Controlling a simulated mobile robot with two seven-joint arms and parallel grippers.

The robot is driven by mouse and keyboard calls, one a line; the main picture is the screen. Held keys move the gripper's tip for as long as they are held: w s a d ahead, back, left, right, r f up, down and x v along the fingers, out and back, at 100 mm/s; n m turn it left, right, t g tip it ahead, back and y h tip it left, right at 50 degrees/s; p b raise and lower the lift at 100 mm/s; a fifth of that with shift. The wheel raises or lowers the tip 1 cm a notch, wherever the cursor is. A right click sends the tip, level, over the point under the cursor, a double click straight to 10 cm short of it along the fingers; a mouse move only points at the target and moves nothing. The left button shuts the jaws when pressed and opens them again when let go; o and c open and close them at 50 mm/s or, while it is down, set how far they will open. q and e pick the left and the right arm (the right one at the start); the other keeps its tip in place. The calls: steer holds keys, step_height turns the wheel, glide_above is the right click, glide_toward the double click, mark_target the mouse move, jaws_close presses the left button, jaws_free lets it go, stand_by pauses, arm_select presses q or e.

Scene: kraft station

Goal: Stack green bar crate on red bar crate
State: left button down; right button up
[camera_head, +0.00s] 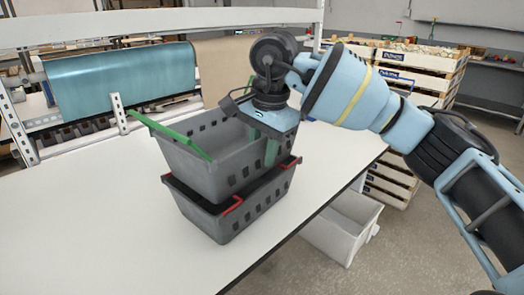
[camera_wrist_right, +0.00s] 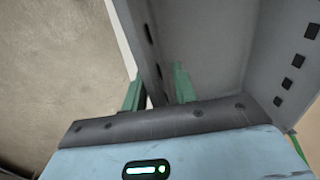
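The green bar crate (camera_head: 218,158), grey with green handles, sits above the red bar crate (camera_head: 240,216), grey with red handles. Its lower edge is at the red bar crate's rim; I cannot tell whether it fully rests there. My right gripper (camera_head: 269,147) points down at the green bar crate's right wall. In the right wrist view its green fingers (camera_wrist_right: 158,92) stand on either side of that wall, with slim gaps showing, so it looks open. The green bar crate (camera_wrist_right: 205,45) fills much of that view. My left gripper is not in view.
Both crates stand on a white table (camera_head: 90,215) with free room at left and front. A blue roll (camera_head: 125,80) is behind. A white bin (camera_head: 342,228) stands below the table's right edge, near stacked wooden crates (camera_head: 415,70).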

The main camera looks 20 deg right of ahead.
step_height(320, 180, up, 7)
steer(key=s, duration=0.1)
steer(key=shift+d+r, duration=0.2)
stand_by(0.4)
